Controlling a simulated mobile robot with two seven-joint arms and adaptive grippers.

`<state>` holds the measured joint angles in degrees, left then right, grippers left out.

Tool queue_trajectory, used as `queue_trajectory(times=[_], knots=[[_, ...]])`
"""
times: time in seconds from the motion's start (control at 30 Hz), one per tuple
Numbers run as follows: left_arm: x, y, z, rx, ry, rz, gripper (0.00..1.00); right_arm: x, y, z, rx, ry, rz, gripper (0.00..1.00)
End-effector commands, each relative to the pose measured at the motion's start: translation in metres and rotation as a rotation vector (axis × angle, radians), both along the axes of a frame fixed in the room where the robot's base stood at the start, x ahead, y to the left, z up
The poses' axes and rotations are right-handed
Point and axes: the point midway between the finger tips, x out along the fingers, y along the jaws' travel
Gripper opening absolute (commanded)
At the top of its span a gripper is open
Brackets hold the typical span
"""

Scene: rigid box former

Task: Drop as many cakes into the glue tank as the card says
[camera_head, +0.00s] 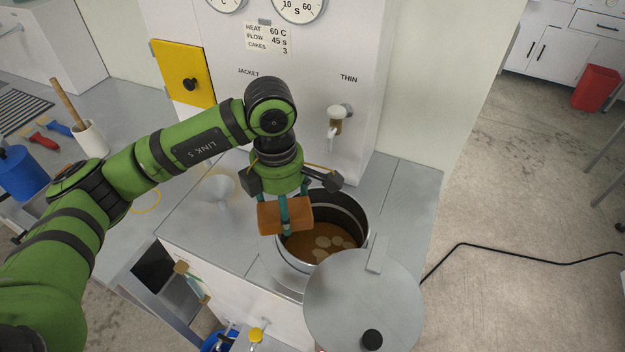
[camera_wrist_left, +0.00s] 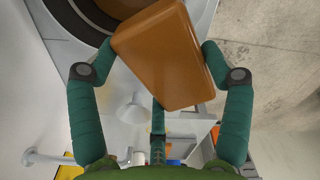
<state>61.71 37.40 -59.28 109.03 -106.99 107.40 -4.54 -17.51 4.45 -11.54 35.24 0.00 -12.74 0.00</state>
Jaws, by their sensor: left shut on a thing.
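A brown block-shaped cake (camera_head: 284,216) is held in my left gripper (camera_head: 287,214), over the left rim of the round glue tank (camera_head: 361,215). In the left wrist view the cake (camera_wrist_left: 165,55) sits tilted between the teal fingers (camera_wrist_left: 160,75). The tank is open, with brown liquid and several pale round patches on its surface. Its grey lid (camera_head: 350,310) is swung aside at the front right. The card (camera_head: 267,38) on the white panel reads HEAT 60 C, FLOW 45 s, CAKES 3. My right gripper is not in view.
A tap labelled THIN (camera_head: 335,125) sticks out of the panel behind the tank. A funnel (camera_head: 217,189) stands left of the tank. A yellow door (camera_head: 183,72) is on the panel. A white pot with a stick (camera_head: 91,138) and a blue can (camera_head: 22,172) stand further left.

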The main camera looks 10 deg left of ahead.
Motion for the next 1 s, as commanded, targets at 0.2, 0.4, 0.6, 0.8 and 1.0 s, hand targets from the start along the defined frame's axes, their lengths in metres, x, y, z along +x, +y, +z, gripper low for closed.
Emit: queue_trajectory(times=[0.2, 0.4, 0.6, 0.8, 1.0], knots=[[0.011, -0.009, 0.004, 0.002, 0.009, 0.457, 0.36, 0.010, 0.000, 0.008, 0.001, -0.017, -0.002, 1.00], [0.019, -0.016, 0.006, 0.004, 0.017, 0.880, 0.36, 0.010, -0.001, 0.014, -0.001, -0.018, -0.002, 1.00], [0.028, -0.023, 0.008, 0.008, 0.021, 1.302, 0.36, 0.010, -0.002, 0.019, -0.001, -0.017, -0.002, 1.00], [0.036, -0.030, 0.009, 0.014, 0.026, 1.725, 0.36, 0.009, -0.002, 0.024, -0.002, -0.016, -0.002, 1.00], [0.044, -0.037, 0.010, 0.015, 0.027, 2.132, 0.36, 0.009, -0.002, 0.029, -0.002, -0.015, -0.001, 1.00]])
